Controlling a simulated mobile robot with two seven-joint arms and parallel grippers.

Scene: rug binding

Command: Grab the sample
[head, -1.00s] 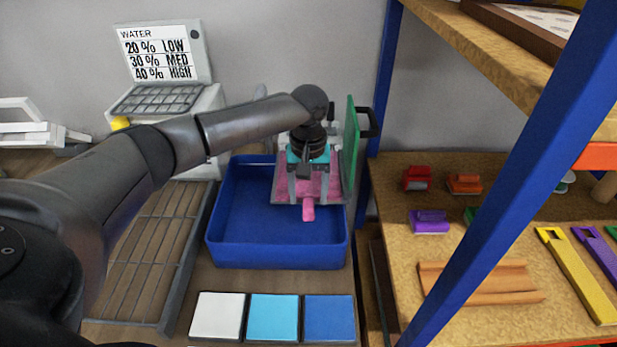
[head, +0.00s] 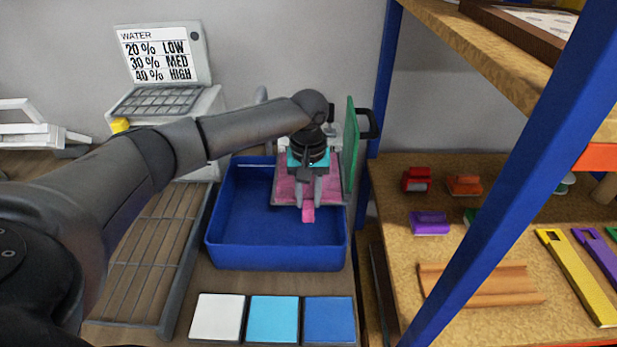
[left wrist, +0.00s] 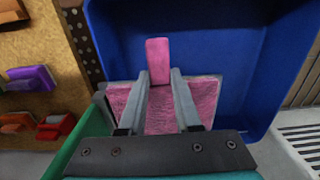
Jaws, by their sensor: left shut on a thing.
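The pink sample (head: 285,190) is a flat, textured pink piece with a narrow plain pink tab pointing toward the front. It lies at the back right of the blue tray (head: 226,255); whether it touches the tray floor is hidden. My left gripper (head: 308,203) comes down over it with its two fingers drawn together. In the left wrist view the sample (left wrist: 203,95) spreads out on both sides of the fingers. The tab sticks out between and beyond the fingertips of the left gripper (left wrist: 160,76). My right gripper is not in view.
A green upright panel (head: 350,150) with a black handle (head: 374,123) stands close to the gripper's right. A blue post (head: 490,170) and shelf are further right. White, cyan and blue squares (head: 273,318) lie in front of the tray. A slatted rack (head: 150,240) is left.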

